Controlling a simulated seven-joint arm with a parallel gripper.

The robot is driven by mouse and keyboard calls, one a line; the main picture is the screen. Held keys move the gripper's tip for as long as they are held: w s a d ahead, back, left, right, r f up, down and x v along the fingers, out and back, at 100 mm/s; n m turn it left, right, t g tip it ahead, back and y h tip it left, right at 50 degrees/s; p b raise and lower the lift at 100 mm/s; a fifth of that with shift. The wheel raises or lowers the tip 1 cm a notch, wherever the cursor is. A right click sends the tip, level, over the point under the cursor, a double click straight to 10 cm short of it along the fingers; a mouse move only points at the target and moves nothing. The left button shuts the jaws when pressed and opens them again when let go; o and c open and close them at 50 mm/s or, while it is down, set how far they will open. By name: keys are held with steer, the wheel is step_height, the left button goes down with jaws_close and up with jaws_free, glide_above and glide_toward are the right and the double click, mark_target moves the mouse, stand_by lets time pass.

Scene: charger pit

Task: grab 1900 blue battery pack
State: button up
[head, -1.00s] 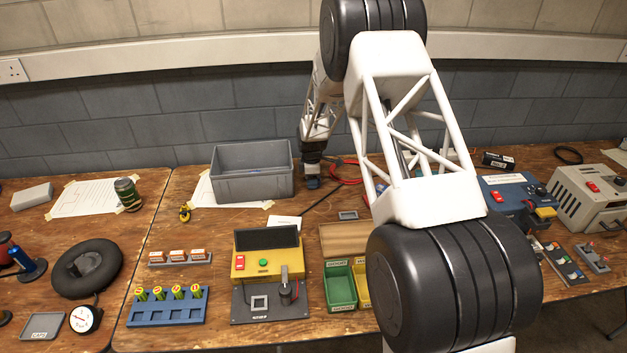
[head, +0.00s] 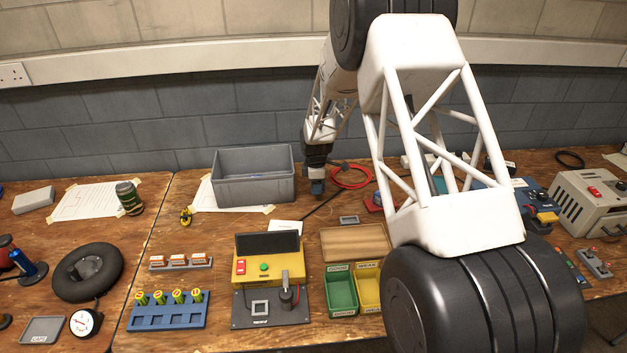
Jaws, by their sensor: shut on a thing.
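My gripper (head: 317,182) hangs from my arm just right of the grey bin, near the back of the bench, pointing down. It is shut on a small dark blue block, which I take to be the blue battery pack (head: 317,188). The block is small and mostly covered by the fingers. No number can be read on it, and I cannot tell its exact height over the bench.
The open grey bin (head: 253,178) stands left of my gripper. A red cable coil (head: 352,178) lies close on the right. A yellow-and-black tester (head: 268,260), green bin (head: 341,292) and blue battery rack (head: 168,315) stand in front. My arm hides part of the right side.

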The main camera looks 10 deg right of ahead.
steer(key=s, duration=0.7)
steer(key=s+d+r, duration=0.1)
steer(key=s, duration=0.2)
steer(key=shift+s, duration=0.25)
steer(key=shift+a, duration=0.1)
stand_by(0.3)
